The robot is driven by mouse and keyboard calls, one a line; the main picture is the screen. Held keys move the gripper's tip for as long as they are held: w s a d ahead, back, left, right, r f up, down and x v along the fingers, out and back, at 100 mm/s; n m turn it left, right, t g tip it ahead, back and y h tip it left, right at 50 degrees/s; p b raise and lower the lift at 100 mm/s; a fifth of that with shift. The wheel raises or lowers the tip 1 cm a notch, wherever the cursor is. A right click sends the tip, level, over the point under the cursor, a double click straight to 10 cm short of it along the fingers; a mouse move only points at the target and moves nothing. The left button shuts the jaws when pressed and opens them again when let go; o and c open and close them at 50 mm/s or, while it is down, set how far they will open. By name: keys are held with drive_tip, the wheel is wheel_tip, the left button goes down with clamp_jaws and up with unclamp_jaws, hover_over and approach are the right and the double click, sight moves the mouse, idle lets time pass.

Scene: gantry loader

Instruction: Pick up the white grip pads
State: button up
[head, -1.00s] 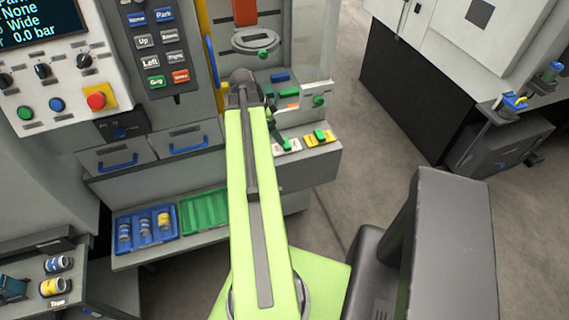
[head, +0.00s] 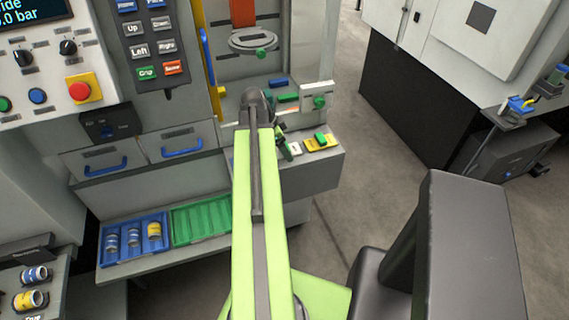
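A small white piece (head: 296,149) shows on the grey ledge just right of my arm, left of a yellow plate (head: 322,142) with a green block on it. I cannot tell whether this white piece is the white grip pads or a label. My arm's dark wrist (head: 258,105) is over the ledge. My gripper (head: 284,147) seems to show only as a small dark shape at the arm's right edge, close to the white piece. Its fingers are too small and too hidden to read, and contact cannot be told.
Blue and green blocks (head: 288,97) lie farther back in the bay. Below the ledge are a blue tray (head: 120,262) with several small cans and an empty-looking green tray (head: 195,222). A control panel stands at left. A dark seat-like block (head: 470,250) fills the lower right.

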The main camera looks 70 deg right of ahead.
clamp_jaws()
idle(0.3)
idle(0.3)
wheel_tip(320, 180, up, 28)
drive_tip(key=p, duration=2.8)
